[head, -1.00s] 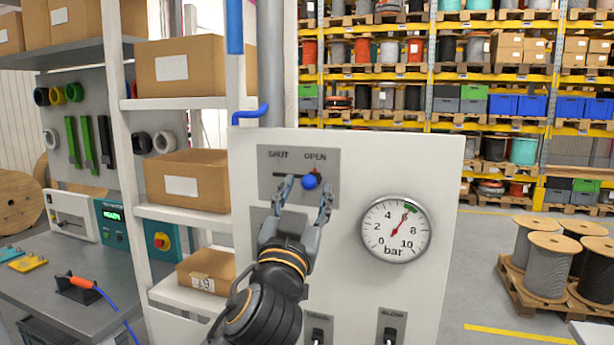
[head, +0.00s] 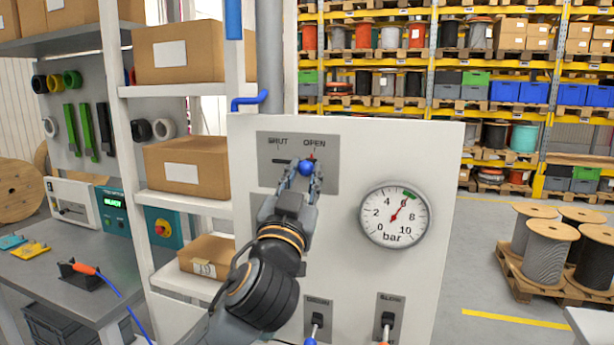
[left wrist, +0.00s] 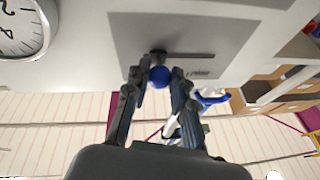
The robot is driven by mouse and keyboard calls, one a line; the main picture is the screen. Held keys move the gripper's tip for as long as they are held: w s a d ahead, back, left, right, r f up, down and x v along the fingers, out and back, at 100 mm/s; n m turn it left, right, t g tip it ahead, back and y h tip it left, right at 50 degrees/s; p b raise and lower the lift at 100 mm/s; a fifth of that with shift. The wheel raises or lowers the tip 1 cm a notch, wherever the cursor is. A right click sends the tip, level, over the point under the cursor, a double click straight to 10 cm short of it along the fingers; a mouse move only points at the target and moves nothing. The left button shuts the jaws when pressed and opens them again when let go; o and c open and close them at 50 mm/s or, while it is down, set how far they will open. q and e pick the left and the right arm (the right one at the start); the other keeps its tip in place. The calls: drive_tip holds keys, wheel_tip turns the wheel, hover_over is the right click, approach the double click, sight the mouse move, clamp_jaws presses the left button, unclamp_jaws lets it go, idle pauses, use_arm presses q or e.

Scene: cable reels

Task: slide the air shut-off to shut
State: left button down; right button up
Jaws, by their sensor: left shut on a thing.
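The air shut-off is a blue ball knob (head: 305,168) in a horizontal slot on a grey plate (head: 270,178) marked SHUT at left and OPEN at right. The knob is at the OPEN end of the slot. My left gripper (head: 304,179) is shut on the knob from below, one finger on each side. The left wrist view shows the knob (left wrist: 159,76) between the fingertips of the gripper (left wrist: 158,84), with the slot running off to the right there. My right gripper does not show.
A pressure gauge (head: 395,215) on the white panel (head: 440,160) has its needle near 6 bar. Two more lever plates sit low on the panel, one at the right (head: 389,318). A shelf with cartons (head: 187,172) stands at left, beside a workbench (head: 90,270).

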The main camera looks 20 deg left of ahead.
use_arm(q)
drive_tip(key=a+b, duration=0.1)
drive_tip(key=a, duration=0.6)
drive_tip(key=shift+w, duration=0.15)
drive_tip(key=shift+d, duration=0.2)
drive_tip(key=c, duration=1.3)
unclamp_jaws()
drive_tip(key=shift+a, duration=0.1)
drive_tip(key=shift+o, duration=1)
drive_tip(key=shift+a, duration=0.2)
drive_tip(key=shift+s+d+f, duration=0.1)
drive_tip(key=shift+s+d, duration=0.05)
drive_tip(key=shift+s, duration=0.05)
drive_tip(key=v, duration=0.7)
drive_tip(key=shift+s, duration=0.1)
